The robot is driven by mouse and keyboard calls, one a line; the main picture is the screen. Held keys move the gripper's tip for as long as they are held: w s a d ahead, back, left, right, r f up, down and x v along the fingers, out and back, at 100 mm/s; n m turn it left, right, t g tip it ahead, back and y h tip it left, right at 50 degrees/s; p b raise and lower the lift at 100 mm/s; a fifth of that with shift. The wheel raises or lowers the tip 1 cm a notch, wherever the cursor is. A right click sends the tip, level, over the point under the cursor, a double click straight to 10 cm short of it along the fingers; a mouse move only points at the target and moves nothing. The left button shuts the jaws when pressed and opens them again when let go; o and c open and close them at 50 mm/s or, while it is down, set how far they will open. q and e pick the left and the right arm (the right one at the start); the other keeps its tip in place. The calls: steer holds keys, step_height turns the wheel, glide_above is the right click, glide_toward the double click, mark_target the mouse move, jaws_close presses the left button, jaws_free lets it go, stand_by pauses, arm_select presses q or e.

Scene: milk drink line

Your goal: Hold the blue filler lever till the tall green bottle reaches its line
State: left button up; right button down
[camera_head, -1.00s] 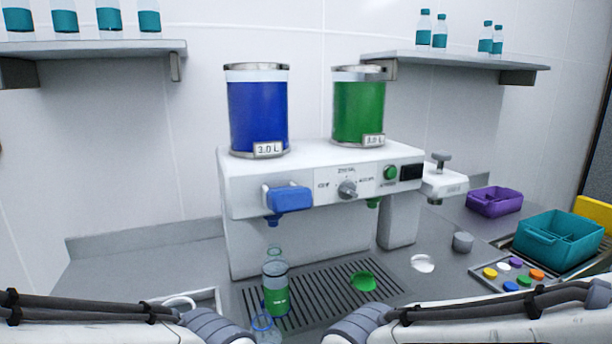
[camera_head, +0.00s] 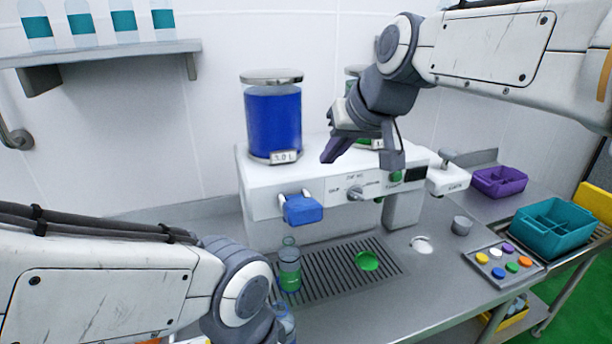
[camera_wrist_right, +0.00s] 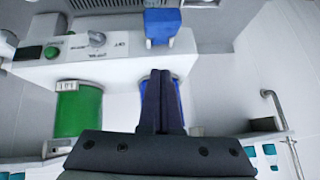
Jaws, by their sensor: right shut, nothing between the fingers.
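The blue filler lever (camera_head: 302,209) sticks out at the front left of the white machine, below the blue tank (camera_head: 273,122). The lever also shows at the top of the right wrist view (camera_wrist_right: 162,26). A clear bottle with a green band (camera_head: 289,272) stands upright on the drip grate under the blue lever. I see no blue liquid in it; its fill line is too small to tell. My right gripper (camera_head: 327,157) is shut and empty, above the machine's top, apart from the lever. Its closed fingers also show in the right wrist view (camera_wrist_right: 160,100). My left gripper is out of view.
The green tank (camera_head: 356,73) is mostly hidden behind my right arm. A green disc (camera_head: 367,261) lies on the grate. Another clear bottle (camera_head: 285,322) stands near my left wrist. A button panel (camera_head: 505,263), purple bin (camera_head: 499,181) and teal bin (camera_head: 553,226) are at right.

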steer(key=shift+f, duration=0.15)
steer(key=p, duration=0.3)
glide_above(309, 211)
steer(key=f, duration=0.7)
steer(key=shift+w+d+f, duration=0.2)
steer(key=shift+w+f, duration=0.1)
steer(key=shift+f, duration=0.05)
steer(key=shift+s+a+f+p, duration=0.15)
steer(key=shift+f+p, duration=0.1)
steer(key=shift+f, duration=0.4)
steer(key=shift+s+f+p, duration=0.1)
steer(key=shift+f+p, duration=0.1)
steer(key=shift+f, duration=1.1)
